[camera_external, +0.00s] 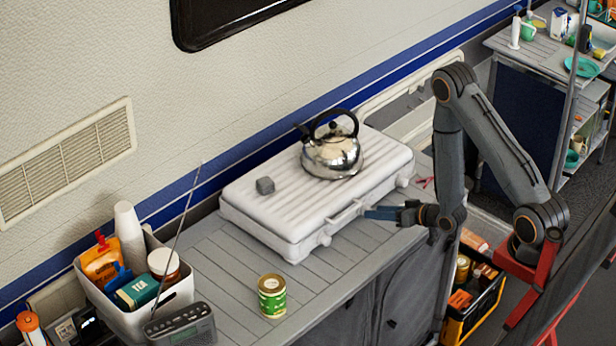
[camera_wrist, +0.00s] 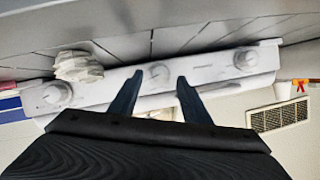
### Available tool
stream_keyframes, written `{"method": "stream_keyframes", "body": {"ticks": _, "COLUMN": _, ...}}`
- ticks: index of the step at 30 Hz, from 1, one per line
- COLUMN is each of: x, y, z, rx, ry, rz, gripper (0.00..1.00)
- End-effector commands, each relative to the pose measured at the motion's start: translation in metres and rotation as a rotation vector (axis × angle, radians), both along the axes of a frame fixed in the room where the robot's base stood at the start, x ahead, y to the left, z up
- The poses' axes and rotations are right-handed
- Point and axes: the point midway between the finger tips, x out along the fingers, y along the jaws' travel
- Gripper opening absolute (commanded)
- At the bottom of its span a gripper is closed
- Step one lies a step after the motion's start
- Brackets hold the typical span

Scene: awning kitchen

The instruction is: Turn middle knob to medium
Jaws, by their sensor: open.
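The white camp stove (camera_external: 268,215) lies with its ribbed lid closed on the grey counter. In the wrist view its white front panel (camera_wrist: 110,88) has three round knobs: a left knob (camera_wrist: 57,94), the middle knob (camera_wrist: 157,73) and a right knob (camera_wrist: 245,59). My gripper (camera_external: 374,213) is in front of the stove's front side, and in the wrist view my gripper (camera_wrist: 157,80) has its two dark fingers apart, one on each side of the middle knob. I cannot tell whether they touch it. The knob's pointer direction is too small to read.
A green can (camera_external: 272,296), a radio (camera_external: 181,326) and a white bin (camera_external: 180,294) of groceries are at the lower left. The counter between can and stove is clear.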

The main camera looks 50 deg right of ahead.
Motion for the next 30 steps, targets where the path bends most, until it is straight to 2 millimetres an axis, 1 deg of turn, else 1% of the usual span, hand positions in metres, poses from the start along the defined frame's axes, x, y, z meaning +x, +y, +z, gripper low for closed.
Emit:
{"method": "stream_keyframes", "body": {"ticks": 3, "x": 0.012, "y": 0.002, "z": -0.004, "rx": -0.001, "ry": 0.0, "rz": -0.001, "gripper": 0.43}}
{"method": "stream_keyframes", "body": {"ticks": 6, "x": 0.019, "y": 0.003, "z": -0.007, "rx": -0.001, "ry": 0.0, "rz": -0.001, "gripper": 0.43}}
{"method": "stream_keyframes", "body": {"ticks": 15, "x": 0.022, "y": 0.003, "z": -0.009, "rx": -0.001, "ry": 0.001, "rz": 0.0, "gripper": 0.43}}
{"method": "stream_keyframes", "body": {"ticks": 16, "x": 0.022, "y": 0.003, "z": -0.009, "rx": -0.001, "ry": 0.001, "rz": 0.0, "gripper": 0.42}}
{"method": "stream_keyframes", "body": {"ticks": 17, "x": 0.022, "y": 0.003, "z": -0.009, "rx": -0.001, "ry": 0.001, "rz": 0.0, "gripper": 0.36}}
{"method": "stream_keyframes", "body": {"ticks": 21, "x": 0.022, "y": 0.003, "z": -0.009, "rx": -0.001, "ry": 0.001, "rz": 0.0, "gripper": 0.13}}
{"method": "stream_keyframes", "body": {"ticks": 23, "x": 0.022, "y": 0.003, "z": -0.009, "rx": -0.001, "ry": 0.001, "rz": 0.0, "gripper": 0.03}}
{"method": "stream_keyframes", "body": {"ticks": 30, "x": 0.022, "y": 0.004, "z": -0.009, "rx": -0.018, "ry": 0.0, "rz": 0.0, "gripper": 0.02}}
